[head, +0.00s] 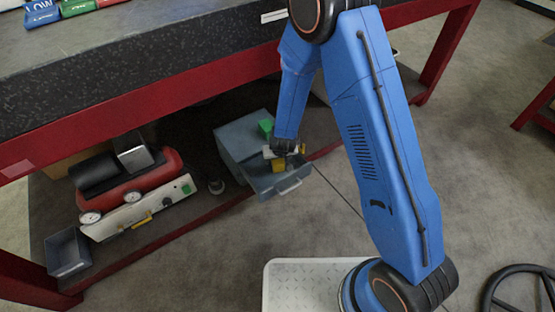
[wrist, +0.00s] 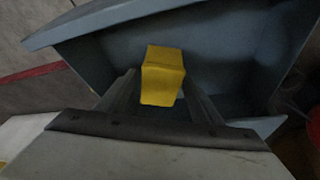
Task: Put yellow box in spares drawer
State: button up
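The yellow box (wrist: 162,77) sits between the two fingers of my gripper (wrist: 161,76) in the wrist view, and the fingers look closed on its sides. Behind it is the blue-grey interior of the open drawer (wrist: 225,50). In the head view my gripper (head: 280,158) points down over the open drawer (head: 265,184), with the yellow box (head: 278,165) at its tip. The drawer is pulled out of a grey cabinet (head: 235,142) and has a pale handle (head: 290,187). I cannot tell whether the box touches the drawer floor.
A green block (head: 266,127) is on top of the cabinet. A red compressor (head: 140,183) with gauges and a small grey bin (head: 67,252) lie to the left. The dark worktop (head: 150,50) with its red frame is above. The floor in front of the drawer is open.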

jog(key=shift+r, duration=0.1)
jog(key=v, duration=1.2)
dwell(0.5)
